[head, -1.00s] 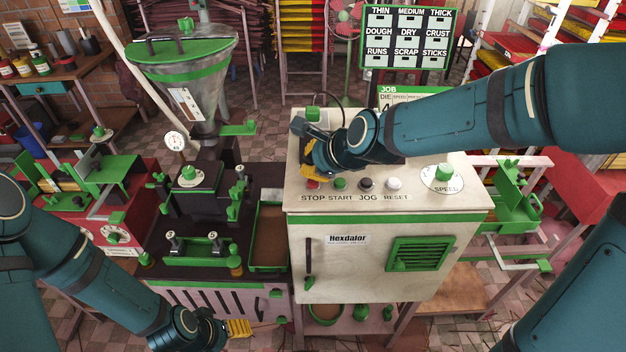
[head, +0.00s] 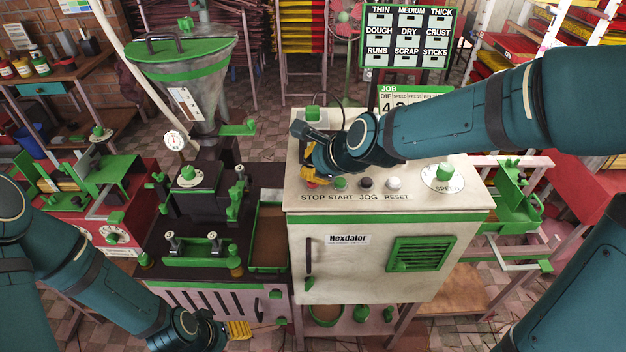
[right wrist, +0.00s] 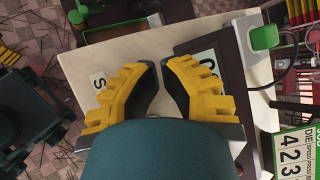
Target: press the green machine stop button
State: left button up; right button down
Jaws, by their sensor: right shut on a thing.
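The red stop button (head: 311,184) is at the left end of the button row on the cream, green-trimmed control box (head: 385,218), above the word STOP. My right gripper (head: 309,176) is right over it, fingers pointing down, and covers most of it. In the right wrist view my gripper's yellow fingers (right wrist: 159,78) are drawn close together with dark pads facing; no red shows between them.
The green start button (head: 340,184), black jog button (head: 366,183) and white reset button (head: 393,183) stand in a row right of stop. A green speed knob (head: 444,172) is further right. The dark extruder with its hopper (head: 185,80) stands left of the box.

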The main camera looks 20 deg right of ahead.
jog(key=shift+f+b, duration=0.45)
jog(key=shift+f, duration=0.1)
dwell(0.5)
dwell(0.4)
jog(key=shift+r+p, duration=0.95)
jog(key=shift+p, duration=0.1)
notch_tip(320, 180, up, 5)
jog(key=p, duration=0.5)
jog(key=shift+r, duration=0.1)
dwell(0.3)
